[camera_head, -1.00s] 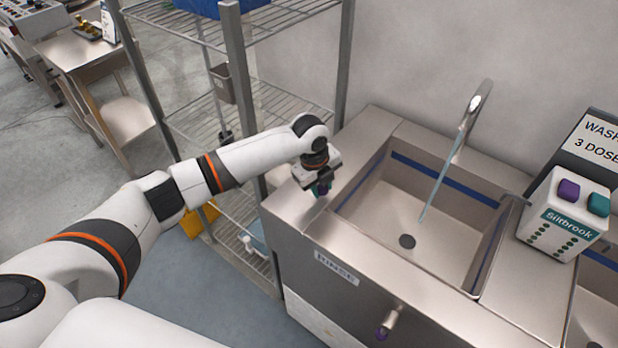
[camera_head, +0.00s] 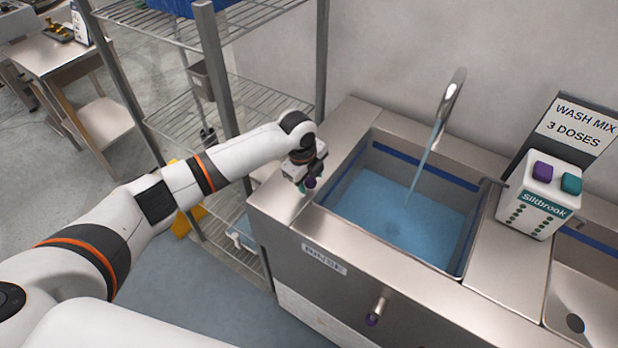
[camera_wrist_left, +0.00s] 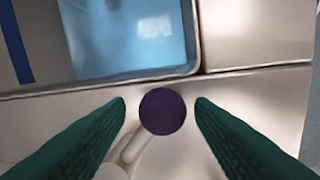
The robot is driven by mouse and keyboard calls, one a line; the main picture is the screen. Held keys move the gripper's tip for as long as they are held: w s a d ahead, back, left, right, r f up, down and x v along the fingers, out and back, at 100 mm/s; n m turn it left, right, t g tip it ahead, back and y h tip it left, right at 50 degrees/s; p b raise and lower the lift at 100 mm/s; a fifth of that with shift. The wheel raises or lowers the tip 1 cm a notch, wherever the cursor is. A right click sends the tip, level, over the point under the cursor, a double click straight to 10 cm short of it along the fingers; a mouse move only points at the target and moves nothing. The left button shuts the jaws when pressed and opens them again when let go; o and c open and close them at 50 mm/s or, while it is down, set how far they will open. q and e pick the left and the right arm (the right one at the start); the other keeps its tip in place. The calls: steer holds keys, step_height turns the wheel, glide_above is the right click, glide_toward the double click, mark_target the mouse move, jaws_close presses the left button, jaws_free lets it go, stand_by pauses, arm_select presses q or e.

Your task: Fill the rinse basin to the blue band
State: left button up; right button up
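The rinse basin (camera_head: 425,184) holds blue water (camera_head: 375,208) that covers its floor. The water surface lies below the blue band (camera_head: 450,177), with grey wall showing between. A stream (camera_head: 423,165) runs from the curved spout (camera_head: 452,97) into the basin. My left gripper (camera_head: 306,186) is at the counter left of the basin. In the left wrist view its green fingers stand apart on either side of a round purple knob (camera_wrist_left: 162,111), with a small gap on each side. The basin also shows at the top there (camera_wrist_left: 135,35). My right gripper is out of view.
A handle with a purple end (camera_head: 372,319) sticks out of the basin's front. A Silbrook dispenser (camera_head: 538,200) and a "WASH MIX 3 DOSES" sign (camera_head: 577,128) stand to the right, by a second basin (camera_head: 575,300). A wire shelf (camera_head: 180,105) stands behind my left arm.

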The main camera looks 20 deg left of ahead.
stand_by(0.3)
arm_select(q)
step_height(320, 180, up, 12)
steer(key=s+a+b, duration=0.1)
steer(key=s+b, duration=0.1)
steer(key=shift+f+b, duration=0.15)
steer(key=shift+b, duration=0.2)
steer(key=shift+s, duration=0.1)
